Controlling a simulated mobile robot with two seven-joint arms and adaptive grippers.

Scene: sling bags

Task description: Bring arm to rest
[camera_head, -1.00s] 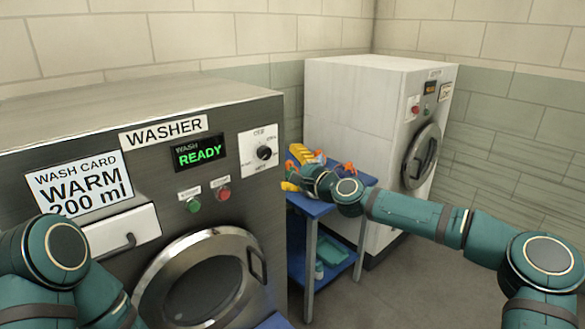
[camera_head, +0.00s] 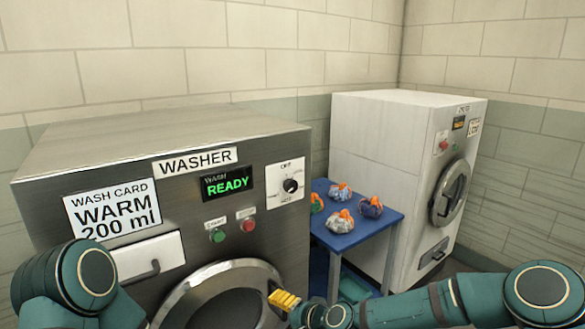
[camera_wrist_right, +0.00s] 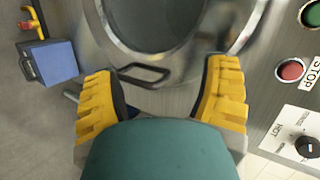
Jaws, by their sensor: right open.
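My right gripper (camera_head: 284,299) has yellow fingers and hangs low in front of the washer's round door (camera_head: 222,300). In the right wrist view, my right gripper (camera_wrist_right: 162,78) is spread wide with nothing held between its fingers. The dark door handle (camera_wrist_right: 143,74) shows beyond the fingers; I cannot tell how far off it is. My right arm comes in from the lower right. My left arm is bent at the lower left, and its gripper is out of the head view.
The blue table (camera_head: 358,238) holds several bundled bags with orange tops, such as the white one (camera_head: 341,219). A white machine (camera_head: 385,150) stands behind it. The washer (camera_head: 175,140) reads READY. The wrist view shows a blue box-like object (camera_wrist_right: 50,62) on the floor side.

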